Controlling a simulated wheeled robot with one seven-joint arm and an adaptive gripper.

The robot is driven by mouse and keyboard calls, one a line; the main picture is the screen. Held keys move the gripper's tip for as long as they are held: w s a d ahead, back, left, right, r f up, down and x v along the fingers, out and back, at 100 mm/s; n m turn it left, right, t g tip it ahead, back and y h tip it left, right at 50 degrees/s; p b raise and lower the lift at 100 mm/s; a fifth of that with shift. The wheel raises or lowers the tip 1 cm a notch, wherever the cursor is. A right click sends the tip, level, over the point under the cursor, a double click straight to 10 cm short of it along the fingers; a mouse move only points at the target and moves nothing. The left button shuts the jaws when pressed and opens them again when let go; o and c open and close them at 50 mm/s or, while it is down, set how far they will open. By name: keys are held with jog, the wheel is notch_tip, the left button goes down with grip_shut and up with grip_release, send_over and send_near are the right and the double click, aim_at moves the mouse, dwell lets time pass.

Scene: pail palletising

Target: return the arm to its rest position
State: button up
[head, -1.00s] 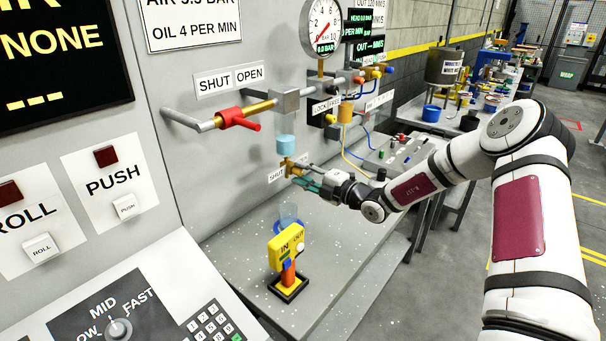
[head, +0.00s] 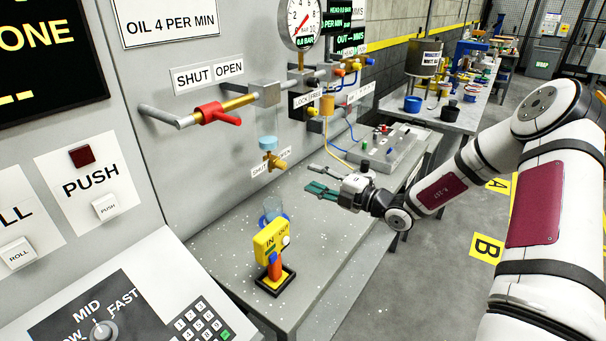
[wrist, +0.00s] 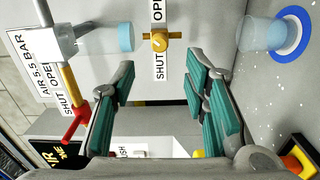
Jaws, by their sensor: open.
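My gripper (head: 320,179) is open and empty in the head view, above the grey bench and to the right of the small brass valve (head: 274,161). A clear gap lies between the fingertips and the valve. In the wrist view the green-padded fingers (wrist: 163,98) stand apart with nothing between them. The brass valve (wrist: 159,42) shows beyond the fingertips there, on the panel. My arm reaches in from the right side of the head view.
A red-handled valve (head: 218,113) and a gauge (head: 304,22) are on the panel. Open floor lies right of the bench.

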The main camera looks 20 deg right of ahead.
jog(key=shift+s+d, duration=0.45)
jog(key=shift+s, duration=0.1)
jog(key=s+a+r+n+g+h, duration=0.1)
jog(key=s+a+r+n+g, duration=0.3)
jog(key=s+a+n+g, duration=0.65)
jog(key=s+a+r+n+g+h, duration=0.15)
jog(key=s+a+r+n, duration=0.55)
jog(key=n, duration=0.9)
jog(key=s+d+r+n+t+h, duration=0.1)
jog(key=s+d+r+n+h, duration=0.3)
jog(key=s+n, duration=0.5)
jog(key=s+d+r+n+t+h, duration=0.2)
jog(key=s+d+r+n+h, duration=0.1)
jog(key=s+n, duration=0.6)
jog(key=d+n+h, duration=0.1)
jog(key=d+n, duration=0.1)
jog(key=shift+s+d+r+n, duration=0.25)
jog(key=shift+d+r+n, duration=0.1)
jog(key=shift+d, duration=0.05)
